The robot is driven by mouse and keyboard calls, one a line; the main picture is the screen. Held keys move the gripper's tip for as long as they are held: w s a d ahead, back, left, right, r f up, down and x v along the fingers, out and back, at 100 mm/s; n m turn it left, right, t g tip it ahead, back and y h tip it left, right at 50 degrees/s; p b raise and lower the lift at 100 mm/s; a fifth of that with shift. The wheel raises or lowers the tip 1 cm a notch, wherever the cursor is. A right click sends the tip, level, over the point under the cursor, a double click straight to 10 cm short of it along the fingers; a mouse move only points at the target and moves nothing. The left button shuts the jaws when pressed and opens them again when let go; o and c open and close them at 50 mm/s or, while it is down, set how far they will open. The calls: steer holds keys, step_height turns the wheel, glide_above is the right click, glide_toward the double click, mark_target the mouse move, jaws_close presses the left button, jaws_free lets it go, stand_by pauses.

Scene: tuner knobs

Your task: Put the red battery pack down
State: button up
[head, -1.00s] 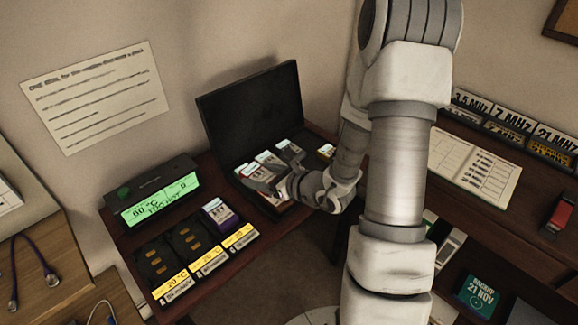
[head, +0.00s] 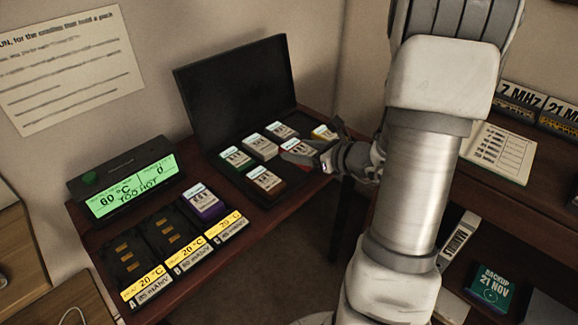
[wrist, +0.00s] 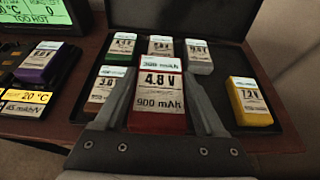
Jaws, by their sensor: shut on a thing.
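The red battery pack (wrist: 158,95), labelled 4.8 V and 900 mAh, is between the fingers of my gripper (wrist: 155,115) in the wrist view. My gripper is shut on it. In the head view the red pack (head: 298,150) and my gripper (head: 318,152) are over the right part of the open black case (head: 232,180). I cannot tell whether the pack touches the case floor. In the case are a green pack (head: 236,157), a brown pack (head: 265,181), a grey-white pack (head: 281,131), another pale pack (head: 261,147) and a yellow pack (head: 325,132).
A charger with a green display (head: 130,195) reading 60 °C and TOO HOT stands left of the case. Its right bay holds a purple pack (head: 203,203); the other two bays (head: 123,250) are empty. The case lid (head: 235,90) stands up at the back.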

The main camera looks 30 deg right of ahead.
mark_target(290, 169)
steer(key=x, duration=0.2)
steer(key=b+x, duration=0.1)
steer(key=x, duration=0.1)
steer(key=shift+w+f, duration=0.2)
steer(key=shift+f, duration=0.3)
steer(key=shift+d+f+b, duration=0.1)
steer(key=shift+f+b, duration=0.7)
steer(key=shift+f, duration=1.05)
steer(key=shift+f, duration=0.25)
steer(key=o, duration=1.5)
steer(key=shift+r, duration=0.1)
